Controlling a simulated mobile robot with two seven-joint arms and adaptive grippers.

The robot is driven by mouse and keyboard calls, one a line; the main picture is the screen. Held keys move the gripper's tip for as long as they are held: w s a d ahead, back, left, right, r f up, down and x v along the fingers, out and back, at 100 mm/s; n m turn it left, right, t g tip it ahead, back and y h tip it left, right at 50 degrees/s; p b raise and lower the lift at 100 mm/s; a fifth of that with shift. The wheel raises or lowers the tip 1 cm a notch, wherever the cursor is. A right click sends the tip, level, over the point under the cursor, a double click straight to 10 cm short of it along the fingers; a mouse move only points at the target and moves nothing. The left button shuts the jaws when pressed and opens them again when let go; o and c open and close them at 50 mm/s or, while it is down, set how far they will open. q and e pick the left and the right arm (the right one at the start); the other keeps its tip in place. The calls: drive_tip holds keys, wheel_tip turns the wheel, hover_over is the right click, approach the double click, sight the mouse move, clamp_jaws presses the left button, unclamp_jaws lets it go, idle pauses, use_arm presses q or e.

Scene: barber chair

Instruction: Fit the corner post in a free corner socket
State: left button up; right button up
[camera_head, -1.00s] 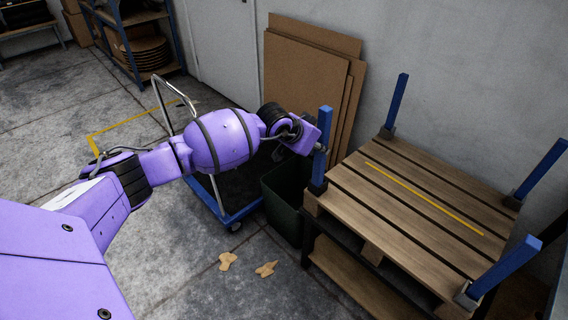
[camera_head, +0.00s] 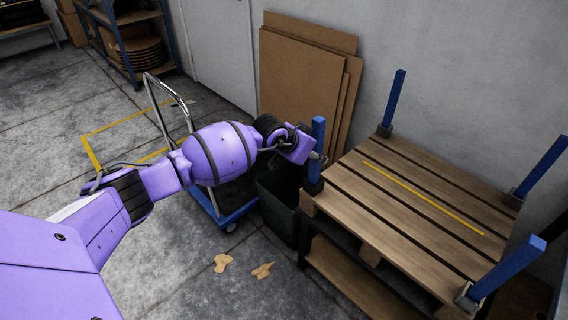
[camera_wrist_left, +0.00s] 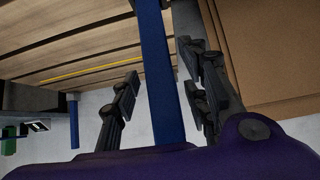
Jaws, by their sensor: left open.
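A blue corner post (camera_head: 317,145) stands close to upright at the left corner of the wooden pallet (camera_head: 405,200), its foot in the dark corner socket (camera_head: 314,187). My left gripper (camera_head: 314,158) is open beside its middle; in the left wrist view, its fingers (camera_wrist_left: 161,88) lie on either side of the post (camera_wrist_left: 158,60), with gaps visible. Other blue posts stand in sockets at the back corner (camera_head: 394,100), the right corner (camera_head: 542,165) and the front corner (camera_head: 506,268). My right gripper is in neither view.
A dark green bin (camera_head: 280,205) stands left of the pallet, next to a blue trolley (camera_head: 233,212). Brown boards (camera_head: 300,75) lean on the wall behind. A yellow strip (camera_head: 425,198) lies on the pallet slats. Two tan scraps (camera_head: 222,262) lie on the floor.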

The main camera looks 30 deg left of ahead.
use_arm(q)
drive_tip(key=v, duration=1.2)
drive_tip(key=s+d+f+n+t+h, duration=0.1)
drive_tip(key=s+d+f+n+h, duration=0.4)
drive_tip(key=s+d+n, duration=0.7)
drive_tip(key=s+d+f+n+t+h, duration=0.1)
drive_tip(key=s+d+f+n+h, duration=0.45)
drive_tip(key=n, duration=1.05)
drive_tip(key=s+a+f+m+g+y, duration=0.1)
drive_tip(key=s+a+f+m+y, duration=0.3)
drive_tip(key=s, duration=0.7)
drive_tip(key=s+a+f+m+g+y, duration=0.1)
drive_tip(key=s+a+f+m+y, duration=0.3)
drive_tip(key=s+f+m, duration=0.4)
drive_tip(key=s+a+f+m+g+y, duration=0.1)
drive_tip(key=s+a+f+m+y, duration=0.2)
drive_tip(key=s+m, duration=0.9)
drive_tip(key=s+f+y, duration=0.2)
drive_tip(key=s+f, duration=0.1)
drive_tip(key=shift+s+a+f+y, duration=0.2)
drive_tip(key=shift+s+a+y, duration=0.05)
drive_tip(key=shift+a+y, duration=0.15)
